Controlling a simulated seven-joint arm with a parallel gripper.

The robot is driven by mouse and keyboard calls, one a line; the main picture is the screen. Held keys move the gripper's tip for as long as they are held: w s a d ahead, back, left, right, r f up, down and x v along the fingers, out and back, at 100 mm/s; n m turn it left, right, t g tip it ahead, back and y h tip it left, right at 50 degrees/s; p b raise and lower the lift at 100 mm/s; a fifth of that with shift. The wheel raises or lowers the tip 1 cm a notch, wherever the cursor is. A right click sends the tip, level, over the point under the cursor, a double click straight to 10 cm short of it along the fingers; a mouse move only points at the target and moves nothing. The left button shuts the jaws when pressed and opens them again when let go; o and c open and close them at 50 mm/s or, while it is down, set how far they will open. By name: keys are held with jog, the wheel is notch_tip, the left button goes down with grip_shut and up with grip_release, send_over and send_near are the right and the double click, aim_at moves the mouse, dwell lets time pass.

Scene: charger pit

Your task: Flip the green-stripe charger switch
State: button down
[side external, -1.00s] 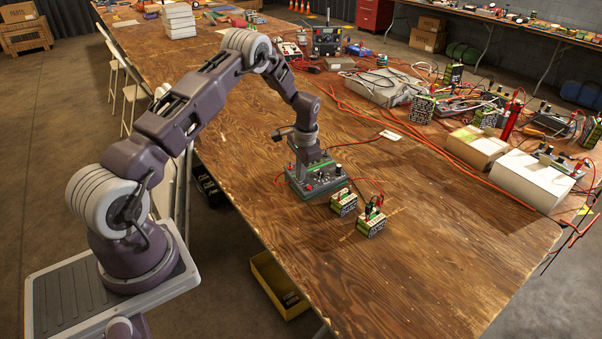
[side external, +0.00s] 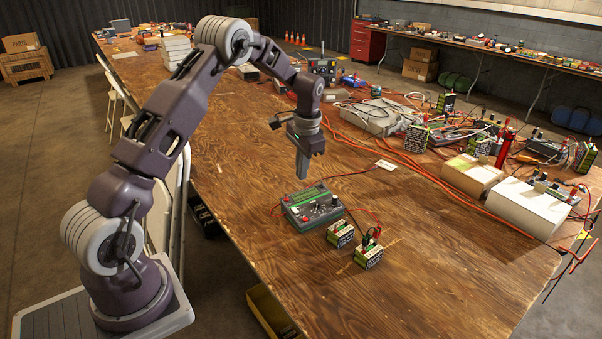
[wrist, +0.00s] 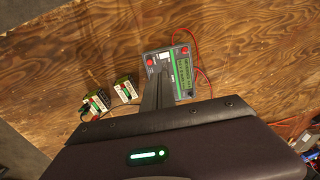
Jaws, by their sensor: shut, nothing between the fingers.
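The charger (side external: 313,208) is a grey box on the wooden table, with a green stripe (side external: 306,195) along its top and several knobs and red terminals. In the wrist view the charger (wrist: 167,54) shows a green panel and a white patch. I cannot make out the switch or its position. My gripper (side external: 300,176) is shut and empty, pointing down above the charger's back part, apart from it. In the wrist view my closed fingers (wrist: 160,74) cover part of the charger's face.
Two small green-and-black battery packs (side external: 340,233) (side external: 369,252) stand in front of the charger; red wires run nearby. Orange cables (side external: 400,160), a white box (side external: 525,207) and other electronics crowd the right side. The table's front is mostly bare.

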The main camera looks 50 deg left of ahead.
aim_at(296, 211)
jog(key=shift+a+r+h, duration=0.25)
jog(key=shift+a+h, duration=0.25)
jog(key=shift+a, duration=0.45)
jog(key=f, duration=0.9)
jog(key=a+f, duration=0.1)
jog(key=f, duration=0.4)
jog(key=shift+f, duration=0.1)
